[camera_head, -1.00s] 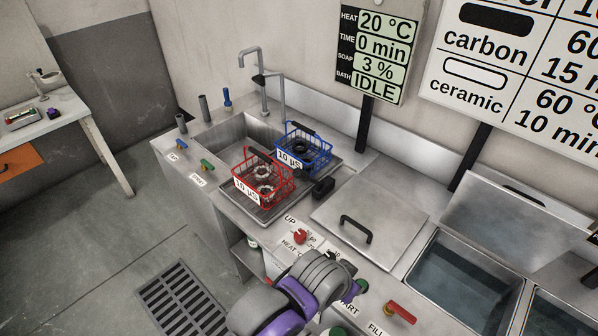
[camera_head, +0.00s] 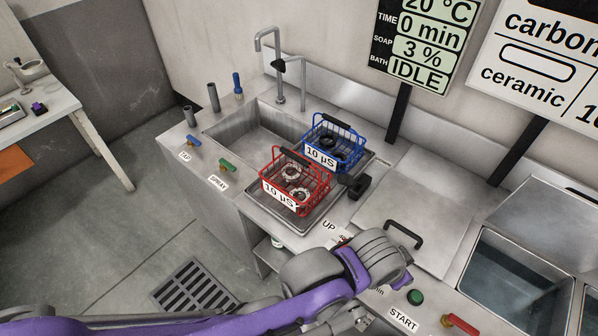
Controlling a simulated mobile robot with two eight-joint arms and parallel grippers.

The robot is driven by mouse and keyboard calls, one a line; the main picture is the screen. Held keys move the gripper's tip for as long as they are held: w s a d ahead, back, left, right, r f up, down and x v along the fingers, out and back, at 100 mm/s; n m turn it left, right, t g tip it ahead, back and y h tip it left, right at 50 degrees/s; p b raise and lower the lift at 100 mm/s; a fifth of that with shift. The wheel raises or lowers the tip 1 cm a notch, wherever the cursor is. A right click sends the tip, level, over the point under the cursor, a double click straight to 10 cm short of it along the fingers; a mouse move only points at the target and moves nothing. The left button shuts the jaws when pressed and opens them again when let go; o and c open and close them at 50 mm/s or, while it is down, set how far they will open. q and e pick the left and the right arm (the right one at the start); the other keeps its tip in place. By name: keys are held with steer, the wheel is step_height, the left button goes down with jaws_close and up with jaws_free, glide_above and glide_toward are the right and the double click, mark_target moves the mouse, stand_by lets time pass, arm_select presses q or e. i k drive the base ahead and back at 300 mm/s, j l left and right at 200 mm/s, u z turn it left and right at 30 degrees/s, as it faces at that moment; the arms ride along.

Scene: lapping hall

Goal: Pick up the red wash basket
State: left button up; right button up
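The red wash basket (camera_head: 322,197) is a wire basket with a dark handle and a white "10 µS" label. It holds pale, ring-shaped parts. It stands upright on the metal drain tray (camera_head: 283,228) beside the sink, and nothing grips it. My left arm's purple and grey links cross the bottom of the view, in front of and below the basket and apart from it in the picture.
A blue wire basket (camera_head: 357,138) with dark parts stands close behind the red one. A black object (camera_head: 360,186) sits just right of the red basket. The sink (camera_head: 240,135), tall faucet (camera_head: 279,65) and handled lid (camera_head: 430,205) surround them. A floor grate (camera_head: 195,288) lies below.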

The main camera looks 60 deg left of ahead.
mark_target(290, 204)
steer(key=k+j+z, duration=0.1)
steer(key=j, duration=0.25)
steer(key=k+j, duration=0.15)
steer(key=j, duration=0.2)
steer(key=k+j+z, duration=0.15)
steer(key=j, duration=0.2)
steer(key=k+j, duration=0.1)
steer(key=j, duration=0.25)
steer(key=k+j, duration=0.15)
steer(key=j, duration=0.15)
steer(key=k+j, duration=0.1)
steer(key=j, duration=0.25)
